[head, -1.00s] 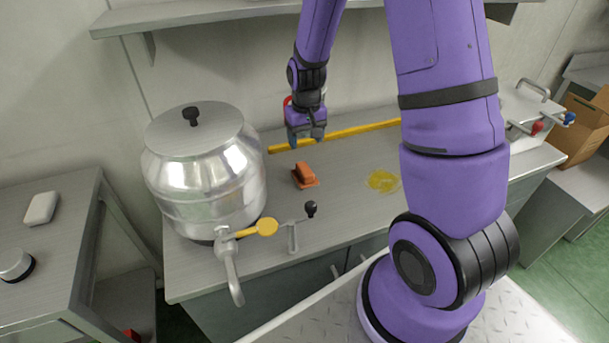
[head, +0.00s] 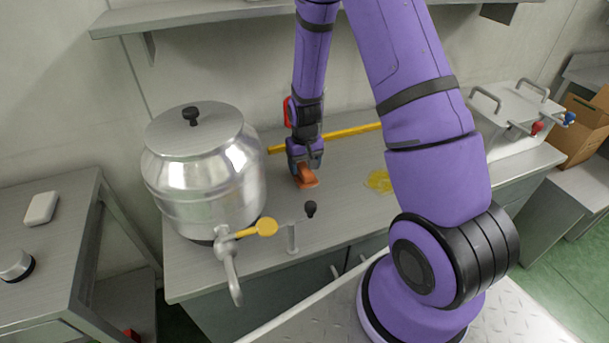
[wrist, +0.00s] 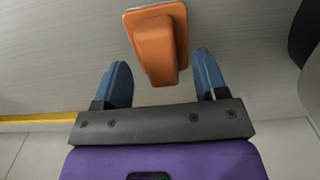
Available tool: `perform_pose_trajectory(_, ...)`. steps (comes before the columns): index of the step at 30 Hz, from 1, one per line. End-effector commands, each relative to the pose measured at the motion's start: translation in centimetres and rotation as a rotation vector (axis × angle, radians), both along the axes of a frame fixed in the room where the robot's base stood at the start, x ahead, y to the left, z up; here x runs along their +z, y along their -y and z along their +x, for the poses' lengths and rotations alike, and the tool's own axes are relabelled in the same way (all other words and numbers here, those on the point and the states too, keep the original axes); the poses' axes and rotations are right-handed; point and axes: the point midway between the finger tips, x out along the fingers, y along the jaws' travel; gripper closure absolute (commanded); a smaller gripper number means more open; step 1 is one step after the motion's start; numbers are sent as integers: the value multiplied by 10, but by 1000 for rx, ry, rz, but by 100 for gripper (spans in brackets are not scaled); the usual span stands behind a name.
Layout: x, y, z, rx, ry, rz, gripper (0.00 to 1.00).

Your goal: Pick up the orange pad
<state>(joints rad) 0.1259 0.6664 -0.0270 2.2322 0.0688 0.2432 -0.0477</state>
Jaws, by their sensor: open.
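The orange pad (head: 306,180) lies on the steel counter, a flat base with a raised grip block on top. In the wrist view the pad (wrist: 157,42) is at the top centre, its grip block reaching toward the gap between my fingers. My gripper (head: 305,166) is right at the pad in the head view and hides part of it. In the wrist view my gripper (wrist: 163,84) is open, with one blue finger to each side of the block's near end. Neither finger visibly touches the block.
A steel drum (head: 203,175) with a tap stands left of the pad. A yellow strip (head: 350,131) runs along the counter's back. A yellow spill (head: 379,181) lies to the right. A black-knobbed lever (head: 311,209) rises at the front.

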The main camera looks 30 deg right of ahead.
Motion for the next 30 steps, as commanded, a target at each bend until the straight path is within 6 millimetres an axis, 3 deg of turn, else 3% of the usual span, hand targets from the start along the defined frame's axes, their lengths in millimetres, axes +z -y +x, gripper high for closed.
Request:
perform_pose_trajectory(6,-21,0,0,0,-2,0,34)
perform_pose_trajectory(14,-23,0,0,0,-1,0,34)
perform_pose_trajectory(17,-23,0,0,0,-1,0,52)
perform_pose_trajectory(21,-23,0,0,0,-1,0,85)
perform_pose_trajectory(22,-23,0,0,0,0,0,88)
perform_pose_trajectory(30,-22,0,0,0,0,0,88)
